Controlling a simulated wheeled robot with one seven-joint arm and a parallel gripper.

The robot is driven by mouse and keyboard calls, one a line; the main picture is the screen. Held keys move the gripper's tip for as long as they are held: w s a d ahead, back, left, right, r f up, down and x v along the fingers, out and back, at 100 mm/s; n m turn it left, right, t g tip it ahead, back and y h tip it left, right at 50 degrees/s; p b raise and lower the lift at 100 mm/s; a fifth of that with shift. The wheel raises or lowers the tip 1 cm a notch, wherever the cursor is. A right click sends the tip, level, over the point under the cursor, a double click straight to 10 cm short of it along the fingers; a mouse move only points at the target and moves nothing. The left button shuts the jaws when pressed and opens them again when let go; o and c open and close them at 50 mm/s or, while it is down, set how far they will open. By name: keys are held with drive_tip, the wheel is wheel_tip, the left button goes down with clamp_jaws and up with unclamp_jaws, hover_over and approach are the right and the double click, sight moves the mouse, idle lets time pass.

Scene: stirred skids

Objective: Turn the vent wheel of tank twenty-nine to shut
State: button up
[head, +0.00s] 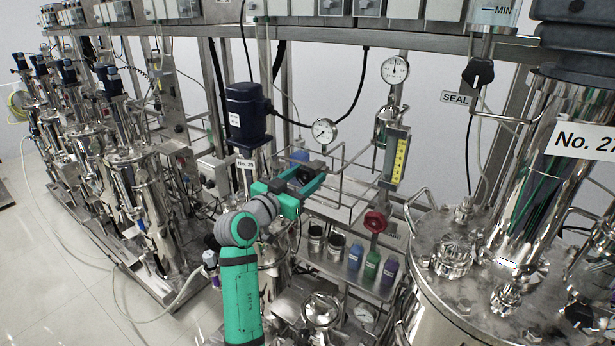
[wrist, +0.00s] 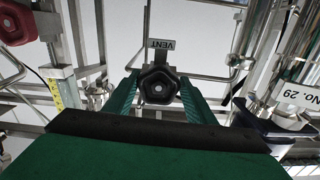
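The vent wheel (wrist: 158,88) is a black lobed knob in the wrist view, under an upside-down VENT label (wrist: 161,44). My gripper (wrist: 158,84) has its two green fingers apart, one on each side of the wheel. A slim gap seems to show at the sides, but I cannot tell whether either finger touches. In the head view my gripper (head: 306,178) reaches in beside tank twenty-nine, with a dark shape between its fingers. The tank's No. 29 label (head: 245,163) is below a dark blue motor (head: 247,112); it also shows in the wrist view (wrist: 300,95). My arm hides much of the tank.
A red handwheel (head: 375,221) stands right of my gripper, by a yellow level gauge (head: 400,160). Several bottles and cans sit on a shelf (head: 345,272) below. A pressure gauge (head: 324,131) is close behind the gripper. Tank No. 27 (head: 560,150) stands at right.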

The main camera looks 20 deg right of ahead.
drive_tip(key=shift+o, duration=1)
drive_tip(key=shift+w+a+f, duration=0.1)
drive_tip(key=shift+a, duration=0.05)
drive_tip(key=v, duration=1.1)
